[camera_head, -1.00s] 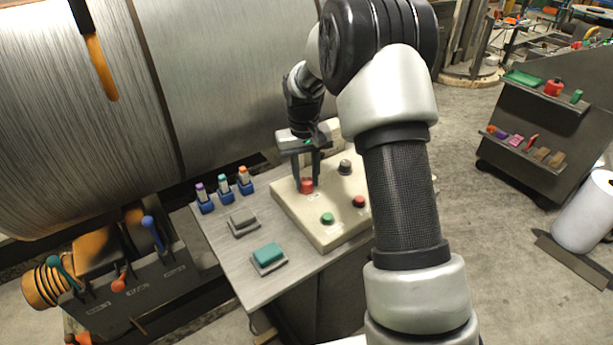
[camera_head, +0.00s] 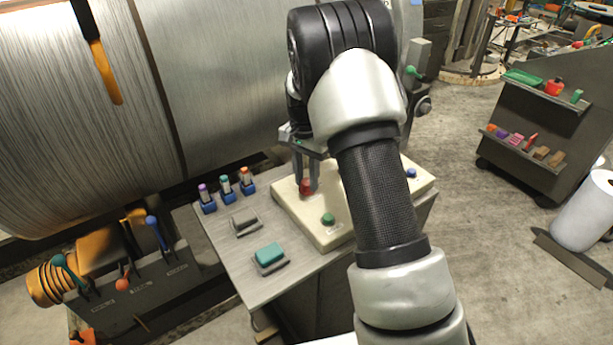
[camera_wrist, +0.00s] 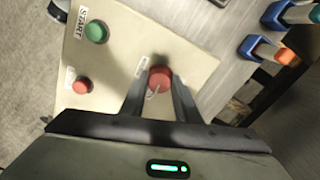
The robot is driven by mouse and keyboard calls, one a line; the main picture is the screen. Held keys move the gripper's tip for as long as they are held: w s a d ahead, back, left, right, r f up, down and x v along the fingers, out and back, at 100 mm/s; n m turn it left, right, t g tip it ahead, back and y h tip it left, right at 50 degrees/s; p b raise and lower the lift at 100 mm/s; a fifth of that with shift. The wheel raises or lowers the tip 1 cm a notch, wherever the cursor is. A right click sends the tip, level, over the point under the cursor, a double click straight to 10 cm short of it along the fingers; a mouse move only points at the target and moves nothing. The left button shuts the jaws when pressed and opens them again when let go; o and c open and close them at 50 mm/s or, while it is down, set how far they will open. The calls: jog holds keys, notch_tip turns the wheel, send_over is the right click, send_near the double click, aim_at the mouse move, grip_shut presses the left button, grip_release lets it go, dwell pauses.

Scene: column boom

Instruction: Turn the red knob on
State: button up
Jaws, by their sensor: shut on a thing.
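The red knob (camera_head: 306,187) sits on the cream control panel (camera_head: 326,237), near its left side. In the wrist view the red knob (camera_wrist: 160,78) shows between my fingertips, with a pale pointer line on its face. My gripper (camera_head: 306,182) points down over the panel with its fingers on either side of the knob. In the wrist view my gripper (camera_wrist: 160,90) is shut on the knob. The small label beside the knob is too blurred to read.
A green button (camera_head: 328,219) marked START in the wrist view and a red button (camera_wrist: 82,86) share the panel. A blue button (camera_head: 411,173) is at its right. A teal block (camera_head: 269,255), a grey block (camera_head: 243,221) and several capped markers stand to the left.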

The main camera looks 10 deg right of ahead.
aim_at(305, 180)
jog(key=shift+m, duration=0.8)
jog(key=o, duration=1)
jog(key=shift+o, duration=0.2)
jog(key=shift+r, duration=0.1)
notch_tip(305, 180, up, 17)
jog(key=p, duration=0.1)
jog(key=shift+w+a+r, duration=0.15)
jog(key=shift+w, duration=0.15)
